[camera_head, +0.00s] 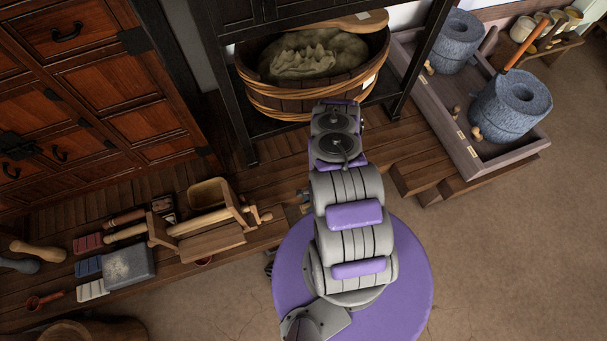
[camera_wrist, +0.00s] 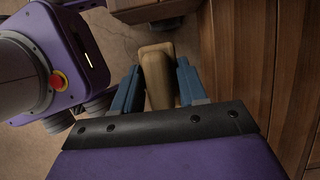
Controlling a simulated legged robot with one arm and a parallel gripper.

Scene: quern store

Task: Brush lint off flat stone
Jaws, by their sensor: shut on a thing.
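A grey flat stone (camera_head: 128,267) lies on the low wooden platform at the lower left of the head view. Its top is pale and speckled; I cannot tell single bits of lint. In the wrist view my gripper (camera_wrist: 160,72) has its two blue fingers shut on a tan wooden piece (camera_wrist: 157,84), apparently a handle. No bristles show on it from here. In the head view my arm hides the gripper, which is apart from the stone.
A drawer chest (camera_head: 75,80) stands behind. A tub (camera_head: 265,100) and millstones (camera_head: 511,105) stand farther back.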

